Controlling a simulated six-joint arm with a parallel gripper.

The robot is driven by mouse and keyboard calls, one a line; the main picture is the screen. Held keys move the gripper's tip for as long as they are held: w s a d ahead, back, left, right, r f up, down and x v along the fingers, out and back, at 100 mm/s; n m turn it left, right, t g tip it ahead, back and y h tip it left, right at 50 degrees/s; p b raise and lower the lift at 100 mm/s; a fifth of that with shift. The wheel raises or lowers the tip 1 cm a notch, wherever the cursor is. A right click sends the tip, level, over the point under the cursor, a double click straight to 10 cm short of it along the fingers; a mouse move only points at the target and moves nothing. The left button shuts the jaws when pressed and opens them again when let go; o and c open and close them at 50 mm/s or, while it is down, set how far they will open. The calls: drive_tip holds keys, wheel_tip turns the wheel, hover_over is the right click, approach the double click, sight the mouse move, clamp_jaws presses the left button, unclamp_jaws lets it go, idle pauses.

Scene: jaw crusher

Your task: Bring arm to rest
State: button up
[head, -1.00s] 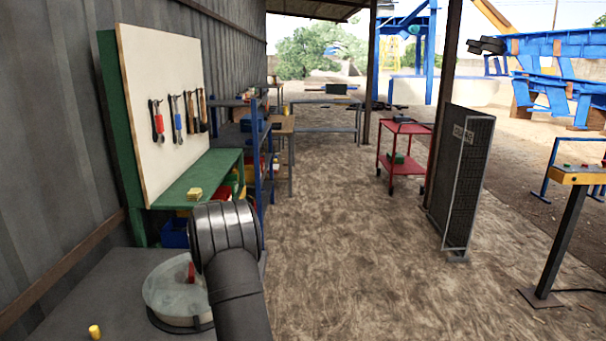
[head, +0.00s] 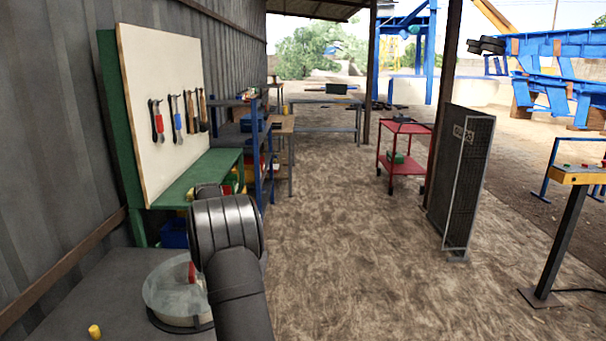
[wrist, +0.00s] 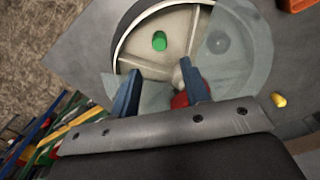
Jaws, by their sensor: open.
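My gripper (wrist: 160,88) shows in the wrist view with its two blue fingers apart and nothing between them. It is above a round pale dish (wrist: 170,22) that has dividing ribs and a green piece (wrist: 159,41) in it. A clear round cover (wrist: 238,45) overlaps the dish, and a red part (wrist: 180,100) shows just behind the right finger. In the head view the clear cover (head: 165,289) and red part (head: 191,271) are on the grey table, partly hidden by my dark arm. My fingers are hidden in that view.
A small yellow piece (head: 95,331) lies on the grey table (head: 90,290). A green workbench (head: 200,178) with a tool board (head: 165,75) stands beyond. A red cart (head: 400,165) and a mesh panel (head: 465,180) stand to the right. The floor between is clear.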

wheel_tip(320, 180, down, 9)
drive_tip(key=shift+r, duration=0.1)
wheel_tip(320, 180, up, 3)
drive_tip(key=shift+r, duration=0.2)
drive_tip(key=s+d+r, duration=0.2)
drive_tip(key=d+r, duration=0.5)
drive_tip(key=d, duration=0.4)
drive_tip(key=s+a, duration=0.6)
drive_tip(key=a, duration=0.1)
drive_tip(key=s+a+f, duration=0.1)
drive_tip(key=s+a, duration=0.2)
drive_tip(key=a, duration=0.1)
drive_tip(key=shift+s, duration=0.15)
drive_tip(key=s+a+f, duration=0.2)
drive_tip(key=s+a, duration=0.2)
drive_tip(key=a, duration=0.1)
drive_tip(key=s+a+f, duration=0.1)
drive_tip(key=s+a, duration=0.3)
drive_tip(key=s, duration=0.1)
drive_tip(key=s+a+f, duration=0.2)
drive_tip(key=s+a, duration=0.2)
drive_tip(key=a, duration=0.1)
drive_tip(key=shift+s+a+f, duration=0.15)
drive_tip(key=shift+a+f, duration=0.2)
drive_tip(key=shift+s+a+f, duration=0.15)
drive_tip(key=shift+a+f, duration=0.2)
drive_tip(key=shift+a, duration=0.25)
drive_tip(key=shift+o, duration=0.2)
